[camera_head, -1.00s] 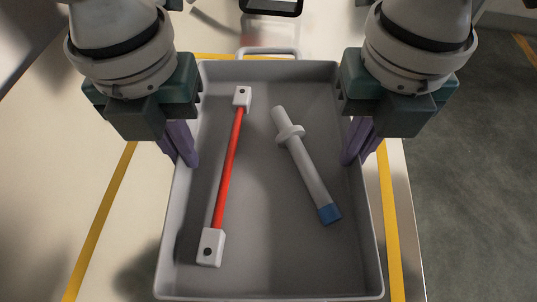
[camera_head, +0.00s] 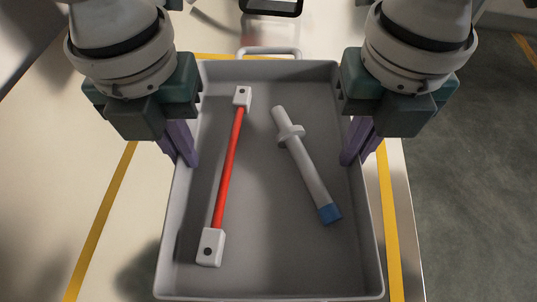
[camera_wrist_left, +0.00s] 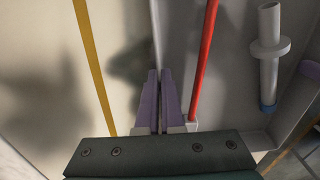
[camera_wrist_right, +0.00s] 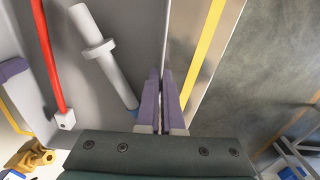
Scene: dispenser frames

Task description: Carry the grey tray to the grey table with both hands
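The grey tray (camera_head: 275,265) fills the middle of the head view, its long side walls running away from me. My left gripper (camera_head: 184,160) is at its left side wall. In the left wrist view the fingers (camera_wrist_left: 159,105) are close together with the wall between them. My right gripper (camera_head: 354,160) is at the right side wall. In the right wrist view its fingers (camera_wrist_right: 162,105) are likewise close together on the wall. Inside the tray lie a red rod with white end blocks (camera_head: 228,165) and a white tube with a blue tip (camera_head: 305,165).
A pale surface with yellow lines (camera_head: 110,205) shows around the tray. Grey floor (camera_head: 465,180) lies to the right. A dark-framed object (camera_head: 271,8) stands beyond the tray's far handle (camera_head: 268,51). Yellow parts (camera_wrist_right: 30,158) show at the lower left of the right wrist view.

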